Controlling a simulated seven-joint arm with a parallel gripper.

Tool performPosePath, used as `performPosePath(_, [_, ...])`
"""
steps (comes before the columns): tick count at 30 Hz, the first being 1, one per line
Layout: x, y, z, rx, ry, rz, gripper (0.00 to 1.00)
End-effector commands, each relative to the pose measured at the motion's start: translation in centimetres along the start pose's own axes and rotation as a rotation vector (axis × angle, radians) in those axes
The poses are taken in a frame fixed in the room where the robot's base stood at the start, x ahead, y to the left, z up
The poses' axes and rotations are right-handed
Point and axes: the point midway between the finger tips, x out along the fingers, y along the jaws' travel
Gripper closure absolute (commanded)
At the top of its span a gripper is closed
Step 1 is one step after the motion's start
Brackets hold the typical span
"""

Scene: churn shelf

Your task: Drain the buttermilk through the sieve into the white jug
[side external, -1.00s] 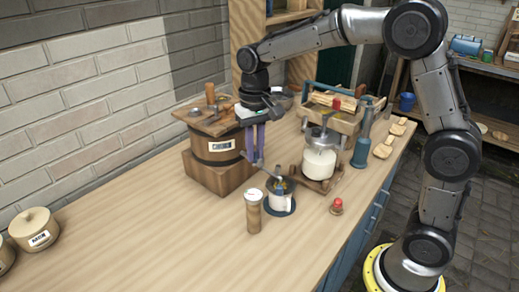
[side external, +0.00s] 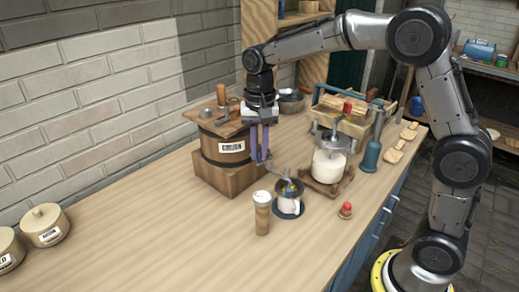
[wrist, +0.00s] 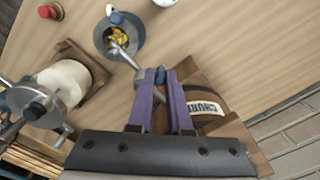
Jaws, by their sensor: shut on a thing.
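The wooden churn (side external: 222,168) with a dark band and a label stands on a wooden block. My gripper (side external: 261,160) points down in front of it, its purple fingers shut on a small blue handle (wrist: 160,74) beside a grey metal spout or rod (wrist: 124,52). This metal piece reaches to the sieve (side external: 290,187), which sits over the white jug (side external: 288,206) on a dark round base. Yellow bits show inside the sieve in the wrist view (wrist: 117,38). Most of the jug is hidden there. I cannot make out any flowing liquid.
A tan cylinder with a pale lid (side external: 262,215) stands close in front of the jug. A cream-filled glass churn (side external: 328,166) and a red-topped knob (side external: 345,210) are to the right. Lidded pots (side external: 45,226) stand far left. The counter between is clear.

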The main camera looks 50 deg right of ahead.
Motion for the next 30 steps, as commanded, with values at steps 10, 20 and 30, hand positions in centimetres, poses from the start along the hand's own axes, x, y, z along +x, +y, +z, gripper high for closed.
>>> performPosePath(10, [-0.1,-0.1,-0.1,0.000,0.004,-0.005,0.56])
performPosePath(20, [-0.1,-0.1,-0.1,-0.001,0.002,-0.003,0.53])
performPosePath(30, [-4.9,-0.1,-0.1,-0.001,0.006,-0.007,0.53])
